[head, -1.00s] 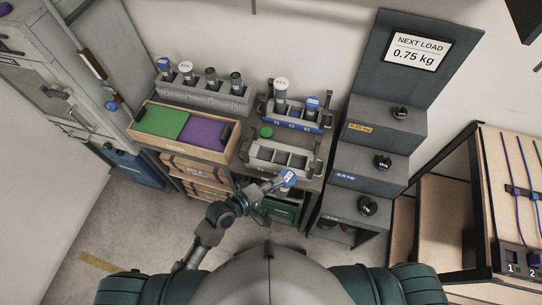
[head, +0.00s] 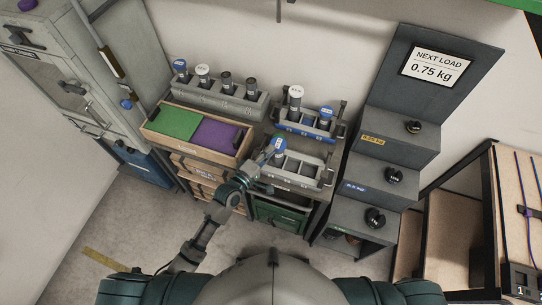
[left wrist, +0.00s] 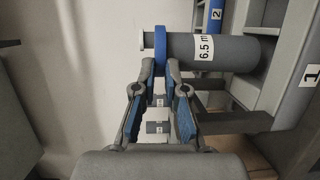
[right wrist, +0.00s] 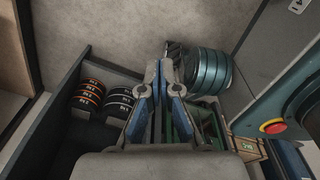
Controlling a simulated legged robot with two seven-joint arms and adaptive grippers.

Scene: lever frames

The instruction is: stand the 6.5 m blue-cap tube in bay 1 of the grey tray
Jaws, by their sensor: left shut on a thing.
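My left gripper (head: 270,160) is shut on the blue-cap tube (head: 279,143), just below its cap. In the left wrist view the tube (left wrist: 215,52) shows its "6.5 m" label, with its lower end pointing right to the tray. The grey tray (head: 297,180) is on the bench, and the tube is at its left end. The bay wall marked 1 (left wrist: 311,76) is beyond the tube's end; I cannot tell whether the end is inside the bay. My right gripper (right wrist: 160,80) is shut and empty, away from the bench.
A blue rack (head: 303,133) with a white-cap and a blue-cap tube stands behind the tray. A long grey rack (head: 220,101) holds several tubes. A wooden box (head: 195,142) with green and purple pads is to the left. A stepped stand (head: 375,180) with weights is to the right.

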